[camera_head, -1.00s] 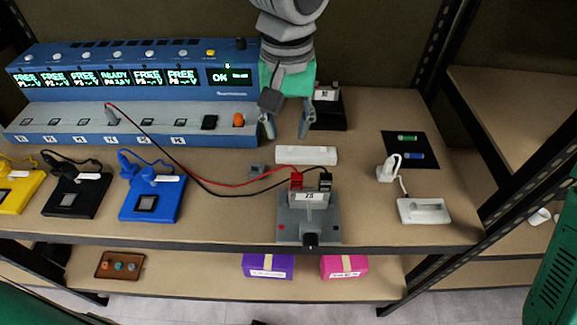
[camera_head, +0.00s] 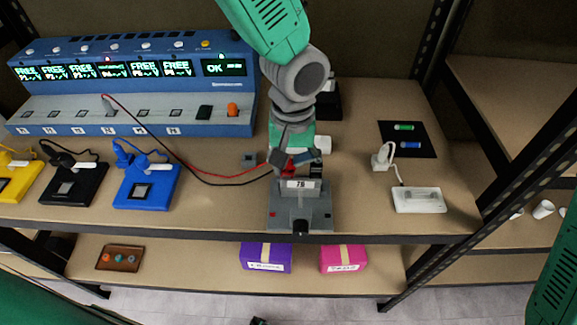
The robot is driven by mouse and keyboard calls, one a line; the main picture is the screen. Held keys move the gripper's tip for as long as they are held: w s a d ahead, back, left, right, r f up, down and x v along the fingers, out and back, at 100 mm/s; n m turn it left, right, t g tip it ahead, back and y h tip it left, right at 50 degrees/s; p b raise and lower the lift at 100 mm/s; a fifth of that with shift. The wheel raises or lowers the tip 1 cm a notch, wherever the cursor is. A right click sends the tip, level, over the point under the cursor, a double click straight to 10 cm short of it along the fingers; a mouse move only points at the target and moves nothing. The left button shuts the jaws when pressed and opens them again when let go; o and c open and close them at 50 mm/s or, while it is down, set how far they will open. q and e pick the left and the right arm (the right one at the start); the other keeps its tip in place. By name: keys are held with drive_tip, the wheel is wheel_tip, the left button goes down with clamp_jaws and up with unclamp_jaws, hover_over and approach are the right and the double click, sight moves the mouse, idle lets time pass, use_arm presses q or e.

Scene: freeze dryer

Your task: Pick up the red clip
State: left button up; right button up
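The red clip (camera_head: 289,170) sits at the back left of the grey tester (camera_head: 300,209), with a red wire running left from it. A black clip (camera_head: 315,171) sits to its right with a black wire. My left gripper (camera_head: 297,160) comes down from the top and is low over the tester. Its fingers are apart, one on the left and one on the right, with the red clip between or just in front of them. Contact cannot be made out, and the gripper partly hides the clip. My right gripper is not in view.
The blue charger station (camera_head: 130,118) with lit screens stands at the back left. Yellow, black and blue (camera_head: 146,187) holders line the front left. A white holder (camera_head: 418,200) and a black mat (camera_head: 406,139) with two small cells lie right. Shelf posts bound the right side.

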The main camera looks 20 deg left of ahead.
sight(290, 161)
use_arm(q)
drive_tip(key=shift+o, duration=0.3)
drive_tip(key=shift+d+r, duration=0.1)
drive_tip(key=shift+d, duration=0.4)
drive_tip(key=shift+a, duration=0.4)
drive_tip(key=c, duration=0.5)
drive_tip(key=shift+a, duration=1.05)
drive_tip(key=shift+c, duration=0.2)
drive_tip(key=shift+d, duration=0.6)
drive_tip(key=shift+w+d+r, duration=0.1)
drive_tip(key=shift+d+r, duration=0.15)
drive_tip(key=r, duration=0.3)
drive_tip(key=a+r+p, duration=0.1)
drive_tip(key=r, duration=0.5)
drive_tip(key=shift+a+r, duration=0.1)
drive_tip(key=shift+a, duration=0.1)
drive_tip(key=shift+c, duration=0.9)
drive_tip(key=shift+d+r+p, duration=0.15)
drive_tip(key=shift+p, duration=0.15)
drive_tip(key=shift+d, duration=0.55)
drive_tip(key=f, duration=0.2)
drive_tip(key=a+f+b, duration=0.1)
drive_tip(key=f, duration=0.1)
drive_tip(key=shift+f, duration=0.25)
drive_tip(key=shift+d+f+b, duration=0.15)
drive_tip(key=shift+f+b, duration=0.3)
drive_tip(key=shift+f, duration=0.25)
drive_tip(key=shift+d+f, duration=0.2)
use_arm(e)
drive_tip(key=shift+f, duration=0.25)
